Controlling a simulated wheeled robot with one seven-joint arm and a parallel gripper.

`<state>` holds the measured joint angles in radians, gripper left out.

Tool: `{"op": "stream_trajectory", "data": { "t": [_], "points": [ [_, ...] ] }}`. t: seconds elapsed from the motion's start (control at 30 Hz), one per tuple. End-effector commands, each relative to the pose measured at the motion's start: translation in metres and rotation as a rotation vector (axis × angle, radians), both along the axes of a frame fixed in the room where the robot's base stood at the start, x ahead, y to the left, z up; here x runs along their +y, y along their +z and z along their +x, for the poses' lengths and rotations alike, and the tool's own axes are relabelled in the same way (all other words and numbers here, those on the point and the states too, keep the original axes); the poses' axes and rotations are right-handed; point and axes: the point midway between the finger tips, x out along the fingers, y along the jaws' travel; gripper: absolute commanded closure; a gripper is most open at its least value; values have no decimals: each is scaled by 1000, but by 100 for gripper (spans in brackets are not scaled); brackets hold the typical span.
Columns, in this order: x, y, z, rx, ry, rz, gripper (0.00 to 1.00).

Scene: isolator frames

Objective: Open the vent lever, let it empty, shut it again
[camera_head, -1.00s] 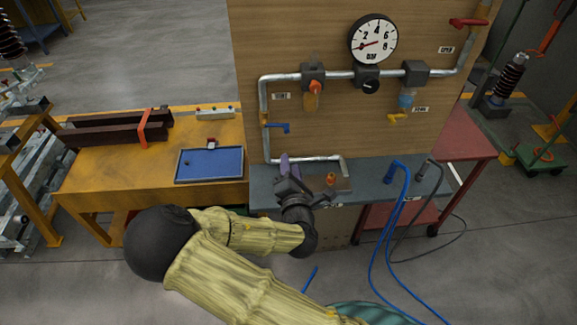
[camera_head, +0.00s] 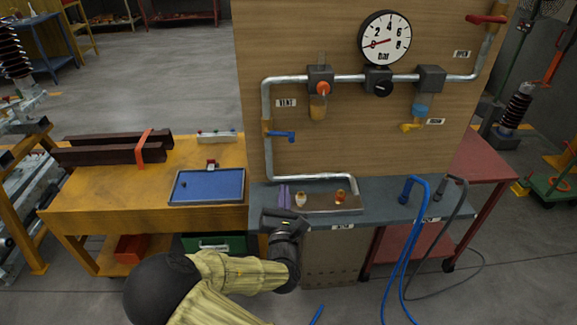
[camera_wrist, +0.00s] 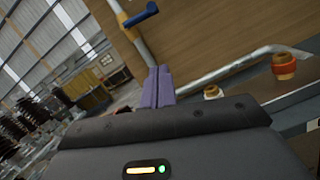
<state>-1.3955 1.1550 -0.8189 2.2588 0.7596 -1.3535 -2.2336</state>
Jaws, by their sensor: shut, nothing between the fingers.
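The blue lever (camera_head: 281,136) sits on the vertical pipe at the left of the wooden board, below the VENT label (camera_head: 286,103). Its handle sticks out to the right, across the pipe. It also shows at the top of the wrist view (camera_wrist: 139,14). The pressure gauge (camera_head: 385,38) has its red needle at the low end, left of the 2. My gripper (camera_head: 284,196) is below the lever, apart from it, by the bench's front left. Its purple fingers are together and empty, also in the wrist view (camera_wrist: 158,87).
A shallow tray (camera_head: 325,209) under the pipe end holds a pale fitting (camera_head: 300,200) and an orange one (camera_head: 340,196). An amber bowl (camera_head: 318,107) and a yellow lever (camera_head: 411,127) are on the board. Blue hoses (camera_head: 404,240) hang at right. A blue tray (camera_head: 207,186) lies at left.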

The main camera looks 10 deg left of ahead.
Motion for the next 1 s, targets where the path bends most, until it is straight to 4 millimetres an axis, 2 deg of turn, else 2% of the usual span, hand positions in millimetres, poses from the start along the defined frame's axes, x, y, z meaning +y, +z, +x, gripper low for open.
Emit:
{"op": "stream_trajectory", "data": {
  "t": [0.33, 0.47, 0.67, 1.0],
  "points": [
    [0, 1, 1, -4, -3, -6, 100],
    [1, 3, 8, -3, -4, -5, 100],
    [6, 11, 33, -4, -3, -4, 100],
    [16, 25, 90, -4, -4, -3, 100]
  ]
}}
